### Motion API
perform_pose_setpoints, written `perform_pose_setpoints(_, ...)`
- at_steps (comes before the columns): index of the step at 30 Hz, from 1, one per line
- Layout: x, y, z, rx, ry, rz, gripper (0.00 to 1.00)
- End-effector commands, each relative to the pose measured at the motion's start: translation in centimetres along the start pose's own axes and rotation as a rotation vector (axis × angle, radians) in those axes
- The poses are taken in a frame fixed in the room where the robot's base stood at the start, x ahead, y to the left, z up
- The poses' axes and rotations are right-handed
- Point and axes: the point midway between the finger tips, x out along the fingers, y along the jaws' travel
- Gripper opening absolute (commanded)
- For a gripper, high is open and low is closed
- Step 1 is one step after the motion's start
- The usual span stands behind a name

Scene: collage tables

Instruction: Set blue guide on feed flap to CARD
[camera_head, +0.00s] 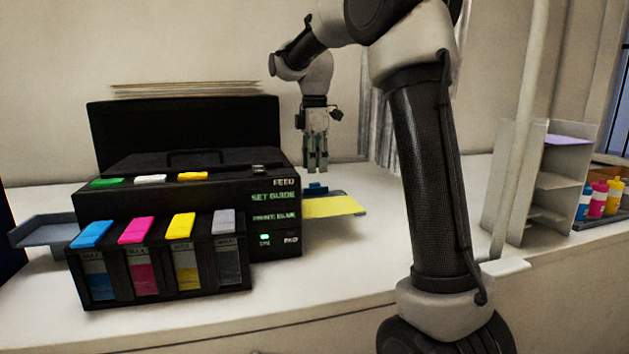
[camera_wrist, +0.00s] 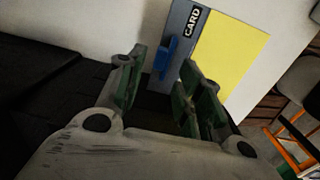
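The black printer (camera_head: 190,190) stands on the white table with the words SET GUIDE on its front. The grey feed flap (camera_wrist: 180,27) sticks out from its right side and bears the label CARD (camera_wrist: 192,22). The blue guide (camera_wrist: 166,58) sits on the flap below the label in the wrist view; it also shows in the head view (camera_head: 316,189). A yellow sheet (camera_wrist: 232,55) lies beside it, also seen in the head view (camera_head: 335,206). My gripper (camera_head: 317,170) points down above the guide. Its green-padded fingers (camera_wrist: 158,88) are apart with nothing visible between them, the guide showing beyond them.
Ink tanks with coloured caps (camera_head: 160,265) stand at the printer's front. A grey tray (camera_head: 45,232) juts out on its left. A grey shelf unit (camera_head: 545,185) and several ink bottles (camera_head: 598,198) stand at right. The table right of the yellow sheet is clear.

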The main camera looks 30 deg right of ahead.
Motion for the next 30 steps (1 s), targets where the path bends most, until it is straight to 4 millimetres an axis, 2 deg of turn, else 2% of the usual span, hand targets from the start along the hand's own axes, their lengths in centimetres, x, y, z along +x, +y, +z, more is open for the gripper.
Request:
perform_pose_setpoints(3,2.2,-0.1,0.0,0.001,-0.001,-0.003,0.36)
perform_pose_setpoints(9,4.7,0.0,0.0,0.002,0.000,-0.001,0.36)
perform_pose_setpoints(19,5.3,0.0,0.0,0.002,0.000,0.000,0.36)
perform_pose_setpoints(20,5.3,0.0,0.0,0.002,0.000,0.000,0.34)
perform_pose_setpoints(25,5.2,0.0,0.0,0.002,0.000,0.001,0.03)
perform_pose_setpoints(26,5.2,0.0,0.0,0.002,0.000,0.001,0.00)
perform_pose_setpoints(30,5.2,0.1,0.0,0.002,0.000,0.004,0.00)
